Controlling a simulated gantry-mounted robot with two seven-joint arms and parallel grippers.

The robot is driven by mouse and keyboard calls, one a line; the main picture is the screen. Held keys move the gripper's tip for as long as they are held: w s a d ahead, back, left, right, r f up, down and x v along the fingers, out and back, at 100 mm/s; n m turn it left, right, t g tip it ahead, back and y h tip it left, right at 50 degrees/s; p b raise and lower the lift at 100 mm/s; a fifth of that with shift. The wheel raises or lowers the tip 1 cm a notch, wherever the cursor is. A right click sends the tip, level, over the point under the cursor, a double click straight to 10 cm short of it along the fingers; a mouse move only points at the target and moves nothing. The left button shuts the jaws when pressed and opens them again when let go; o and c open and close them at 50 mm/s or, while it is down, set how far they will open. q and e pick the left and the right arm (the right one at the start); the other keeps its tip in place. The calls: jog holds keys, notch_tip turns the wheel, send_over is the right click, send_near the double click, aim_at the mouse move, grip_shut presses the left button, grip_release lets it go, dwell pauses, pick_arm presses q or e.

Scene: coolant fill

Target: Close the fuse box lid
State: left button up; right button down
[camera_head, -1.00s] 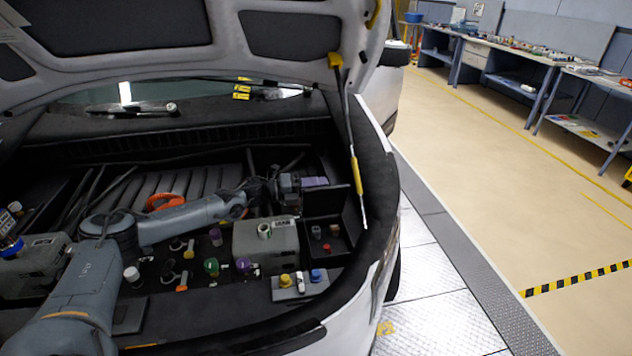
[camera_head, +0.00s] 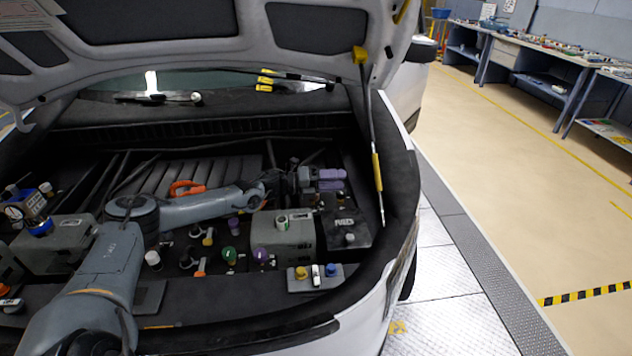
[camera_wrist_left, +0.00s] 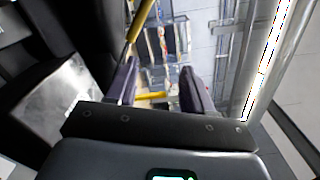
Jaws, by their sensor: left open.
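The black fuse box lid (camera_head: 345,229) lies down over its box at the right of the engine bay, with a pale label and a small grey knob on top. The fuses inside are hidden. I cannot tell whether it sits fully flush. My left gripper (camera_head: 332,180), with purple fingers, is open and empty just behind and above the lid, apart from it. Its fingers also show in the left wrist view (camera_wrist_left: 160,88), with no object between them. My right gripper is not in view.
A grey box (camera_head: 287,237) with a cap stands left of the lid. The hood strut (camera_head: 376,165) rises close to the right of my gripper. A small panel with coloured caps (camera_head: 315,277) is in front. The hood (camera_head: 200,20) hangs above.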

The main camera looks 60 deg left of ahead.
pick_arm(q)
jog(key=p+v, duration=0.2)
jog(key=v, duration=0.8)
jog(key=shift+p, duration=0.35)
jog(key=shift+s, duration=0.15)
